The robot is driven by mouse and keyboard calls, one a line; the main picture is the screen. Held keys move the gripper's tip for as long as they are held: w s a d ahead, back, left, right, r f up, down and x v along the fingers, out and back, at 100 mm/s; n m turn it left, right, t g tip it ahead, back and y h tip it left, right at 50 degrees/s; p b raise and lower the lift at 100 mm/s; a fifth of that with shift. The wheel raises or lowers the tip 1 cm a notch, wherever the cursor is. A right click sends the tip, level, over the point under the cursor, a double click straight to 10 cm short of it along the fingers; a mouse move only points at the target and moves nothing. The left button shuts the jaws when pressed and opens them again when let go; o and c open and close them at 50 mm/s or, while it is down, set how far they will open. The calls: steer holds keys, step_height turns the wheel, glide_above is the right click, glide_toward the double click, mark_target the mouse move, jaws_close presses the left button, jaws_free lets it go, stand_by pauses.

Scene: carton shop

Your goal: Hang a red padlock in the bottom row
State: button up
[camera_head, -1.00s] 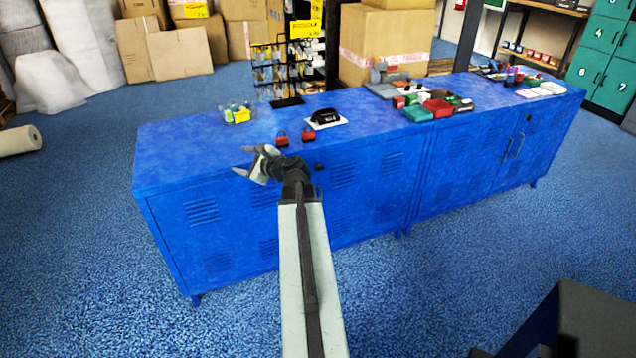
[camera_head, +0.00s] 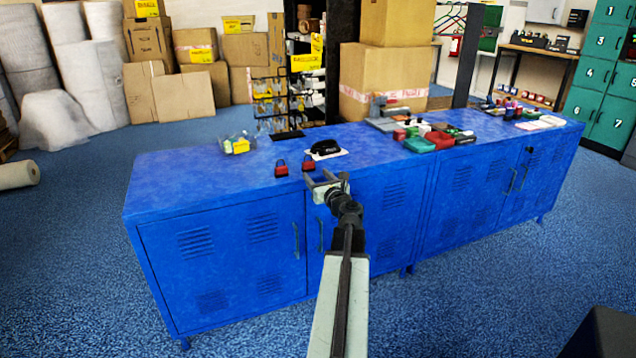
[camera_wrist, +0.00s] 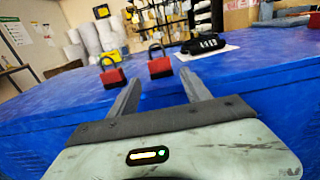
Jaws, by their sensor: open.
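Two red padlocks with dark shackles stand upright on the blue cabinet top near its front edge, the left one (camera_head: 281,171) and the right one (camera_head: 308,167). In the wrist view the left padlock (camera_wrist: 112,78) lies outside my left finger and the right padlock (camera_wrist: 159,68) shows between the fingertips, beyond them. My gripper (camera_wrist: 160,84) is open and empty. In the head view my gripper (camera_head: 324,182) is at the front edge, just right of the padlocks. A black wire rack (camera_head: 254,112) with rows of hanging items stands behind the cabinet; its lower part is hard to make out.
The blue cabinet (camera_head: 190,187) has a clear left part. A black item (camera_head: 323,148) on a white card lies behind and right of the padlocks. A clear tub with yellow label (camera_head: 240,147) is left of them. Red and green bins (camera_head: 440,140) stand farther right.

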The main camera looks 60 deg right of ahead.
mark_target(310, 167)
steer(key=x, duration=0.7)
steer(key=shift+w, duration=0.15)
steer(key=c, duration=1.1)
steer(key=shift+s+r+p, duration=0.15)
steer(key=shift+r+p, duration=0.4)
steer(key=shift+s+r+p, duration=0.15)
steer(key=shift+r+p, duration=0.35)
